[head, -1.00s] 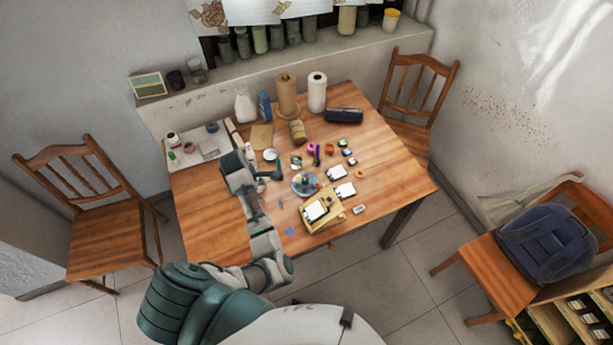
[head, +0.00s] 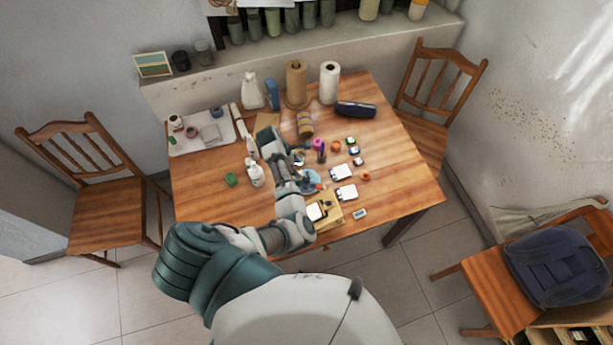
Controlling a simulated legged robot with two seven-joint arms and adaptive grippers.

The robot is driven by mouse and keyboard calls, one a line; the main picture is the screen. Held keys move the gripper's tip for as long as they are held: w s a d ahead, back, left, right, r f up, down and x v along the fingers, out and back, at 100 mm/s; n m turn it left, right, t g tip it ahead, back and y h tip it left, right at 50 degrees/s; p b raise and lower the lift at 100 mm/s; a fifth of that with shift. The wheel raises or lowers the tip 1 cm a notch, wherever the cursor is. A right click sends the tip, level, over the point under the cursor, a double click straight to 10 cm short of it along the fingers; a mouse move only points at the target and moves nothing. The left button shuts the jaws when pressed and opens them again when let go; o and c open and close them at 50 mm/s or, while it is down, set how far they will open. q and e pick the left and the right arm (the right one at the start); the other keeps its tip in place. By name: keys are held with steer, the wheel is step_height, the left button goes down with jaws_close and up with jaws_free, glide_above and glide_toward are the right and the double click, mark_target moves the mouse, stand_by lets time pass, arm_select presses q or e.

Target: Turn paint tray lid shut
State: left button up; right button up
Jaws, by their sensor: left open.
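A pale wooden box (head: 334,222) with a white panel (head: 316,211) on it sits near the table's front edge, partly behind my left arm. Two small white, dark-edged flat pieces lie to its right, one nearer (head: 346,193) and one farther (head: 339,173). I cannot tell for sure which of these is the paint tray or how its lid stands. My left gripper (head: 297,157) is open above the middle of the table, beyond the wooden box, with nothing seen between its fingers. My right gripper is out of view.
A round blue dish (head: 312,183) is partly hidden by my left arm. Small colourful pots, including an orange one (head: 336,146), stand right of the gripper. A white bottle (head: 255,174) stands left of the arm. Paper rolls (head: 329,83) stand at the back. The table's left front is clear.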

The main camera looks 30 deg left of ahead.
mark_target(306, 177)
arm_select(q)
steer(key=x, duration=0.6)
steer(key=a+x, duration=0.1)
steer(key=x, duration=0.2)
steer(key=shift+w+f, duration=0.15)
steer(key=shift+f, duration=0.2)
steer(key=shift+w+d+f, duration=0.1)
steer(key=shift+d+f, duration=0.15)
steer(key=shift+d, duration=0.2)
steer(key=shift+d+r, duration=0.1)
steer(key=c, duration=1.1)
